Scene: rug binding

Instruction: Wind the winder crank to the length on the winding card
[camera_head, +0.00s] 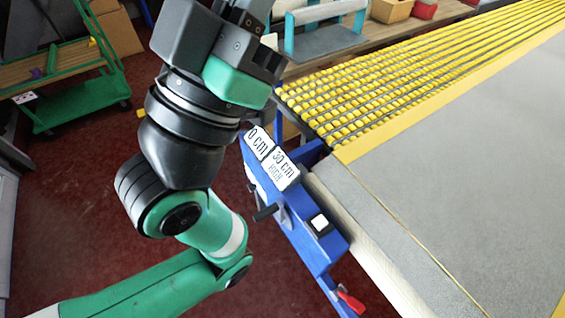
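A blue winder (296,215) is fixed at the table's near left edge. On its top are two white labels: one (258,142) reads "0 cm", its left end partly cut off, and the other, seemingly the winding card (284,168), reads "30 cm HIGH". A short black handle (265,213), probably the crank, sticks out from the winder's left side. My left gripper (262,50) is above and beyond the winder, apart from it. Its fingers are seen from behind and I cannot tell their opening. My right gripper is not in view.
A grey rug (470,165) with yellow edging covers the table at right, beside rows of yellow pieces (400,80). A green cart (85,105) stands at back left. Red floor is open below.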

